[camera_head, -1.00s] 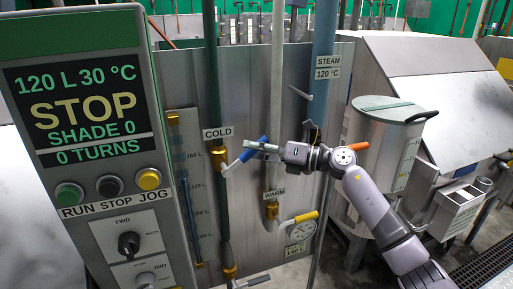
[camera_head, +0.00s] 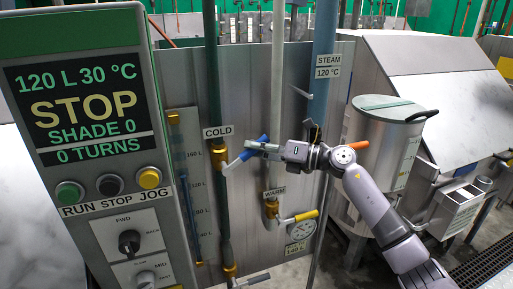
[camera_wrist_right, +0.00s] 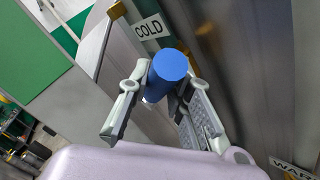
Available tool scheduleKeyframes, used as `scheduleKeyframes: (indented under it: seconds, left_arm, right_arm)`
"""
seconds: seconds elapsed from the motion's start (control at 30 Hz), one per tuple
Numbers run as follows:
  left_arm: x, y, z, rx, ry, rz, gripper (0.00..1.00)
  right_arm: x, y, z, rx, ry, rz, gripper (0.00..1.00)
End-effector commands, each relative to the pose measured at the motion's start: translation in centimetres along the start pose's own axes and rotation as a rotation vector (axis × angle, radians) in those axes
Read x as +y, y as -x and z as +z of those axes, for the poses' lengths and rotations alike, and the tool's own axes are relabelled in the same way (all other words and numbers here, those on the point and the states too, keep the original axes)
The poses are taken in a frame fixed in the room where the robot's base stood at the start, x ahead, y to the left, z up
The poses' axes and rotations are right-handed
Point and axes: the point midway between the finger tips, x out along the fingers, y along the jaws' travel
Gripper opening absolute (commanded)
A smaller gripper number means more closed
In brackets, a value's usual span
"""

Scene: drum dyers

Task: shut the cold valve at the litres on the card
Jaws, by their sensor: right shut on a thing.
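The cold valve (camera_head: 219,152) is a brass body on the dark green pipe under the COLD label (camera_head: 217,132). Its blue-gripped lever (camera_head: 239,160) slants up to the right from the body. My right gripper (camera_head: 262,148) is closed around the lever's upper end. In the right wrist view the blue grip (camera_wrist_right: 168,67) sits between the two fingers (camera_wrist_right: 160,105). The sight tube (camera_head: 190,205) left of the pipe has litre marks and blue in its lower part, with its top near the 120 L mark. The display (camera_head: 83,110) reads 120 L, 30 °C, STOP.
The steam pipe (camera_head: 320,100) stands behind my gripper. A lidded grey drum (camera_head: 383,145) stands right of my wrist. Another lever (camera_head: 252,281) is at the bottom.

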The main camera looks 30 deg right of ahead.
Motion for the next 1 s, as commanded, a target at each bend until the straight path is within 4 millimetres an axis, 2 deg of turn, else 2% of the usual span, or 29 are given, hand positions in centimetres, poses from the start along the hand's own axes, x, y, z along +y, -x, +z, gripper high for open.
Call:
scheduleKeyframes:
  seconds: [0.23,0.37,0.8,1.0]
  left_arm:
    - [0.0,-0.2,0.0,0.000,0.000,0.000,0.40]
    - [0.0,-1.2,0.1,0.000,0.000,0.000,0.40]
    - [0.1,-8.4,0.8,0.000,0.000,0.000,0.40]
    - [0.2,-11.0,1.0,0.000,0.000,0.000,0.40]
  right_arm:
    - [-0.1,0.0,-0.1,-0.003,-0.004,0.003,0.00]
    - [-0.6,0.1,-0.4,-0.019,-0.022,0.017,0.00]
    - [-3.2,1.0,-2.1,-0.178,-0.205,0.169,0.00]
    - [-4.1,1.2,-2.8,-0.254,-0.293,0.241,0.00]
